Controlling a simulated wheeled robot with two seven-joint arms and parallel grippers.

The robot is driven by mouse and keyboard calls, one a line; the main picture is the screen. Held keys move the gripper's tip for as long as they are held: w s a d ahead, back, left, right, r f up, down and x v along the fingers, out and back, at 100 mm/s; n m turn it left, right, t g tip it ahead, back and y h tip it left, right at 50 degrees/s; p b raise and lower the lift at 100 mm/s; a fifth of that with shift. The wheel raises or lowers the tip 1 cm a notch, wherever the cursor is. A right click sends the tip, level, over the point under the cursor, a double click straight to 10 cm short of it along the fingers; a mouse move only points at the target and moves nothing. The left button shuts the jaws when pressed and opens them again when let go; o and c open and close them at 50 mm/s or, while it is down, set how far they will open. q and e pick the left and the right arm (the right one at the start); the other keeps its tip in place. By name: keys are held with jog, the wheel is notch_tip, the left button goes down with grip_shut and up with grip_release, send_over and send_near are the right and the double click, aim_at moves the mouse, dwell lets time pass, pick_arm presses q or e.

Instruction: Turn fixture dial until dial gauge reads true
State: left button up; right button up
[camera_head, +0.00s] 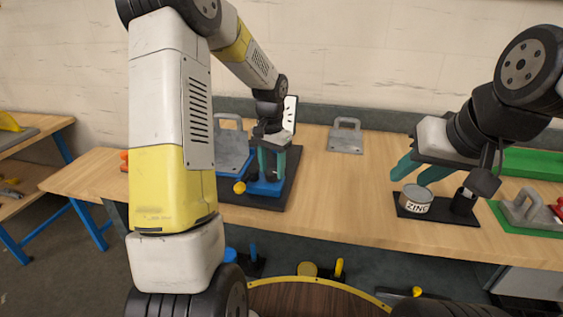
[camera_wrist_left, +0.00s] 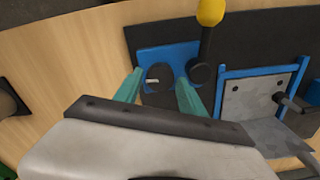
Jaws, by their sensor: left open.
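The fixture (camera_head: 265,188) is a blue block on a black base board (camera_head: 240,200), with a yellow-knobbed lever (camera_head: 239,187) at its front. In the left wrist view, a dark round dial (camera_wrist_left: 158,77) with a light pointer sits on the blue plate (camera_wrist_left: 180,55). My left gripper (camera_head: 272,165) points down at the fixture, its teal fingers apart, one on each side of the dial; whether they touch it I cannot tell. A white panel with dark marks (camera_head: 291,112) stands behind my left wrist; its reading is not legible. My right gripper (camera_head: 418,172) is open above the ZINC can.
The ZINC can (camera_head: 416,200) sits on a black tray (camera_head: 435,212) at right. A grey plate with a handle (camera_head: 345,138) lies at the back; another (camera_head: 232,145) stands left of my left gripper. The table middle (camera_head: 340,195) is clear. A green mat (camera_head: 530,215) lies at far right.

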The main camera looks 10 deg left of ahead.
pick_arm(q)
jog(key=shift+f, duration=0.55)
jog(key=shift+c, duration=0.5)
grip_shut()
jog(key=shift+n, duration=1.8)
jog(key=shift+o, duration=0.5)
grip_release()
jog(key=shift+r, duration=0.1)
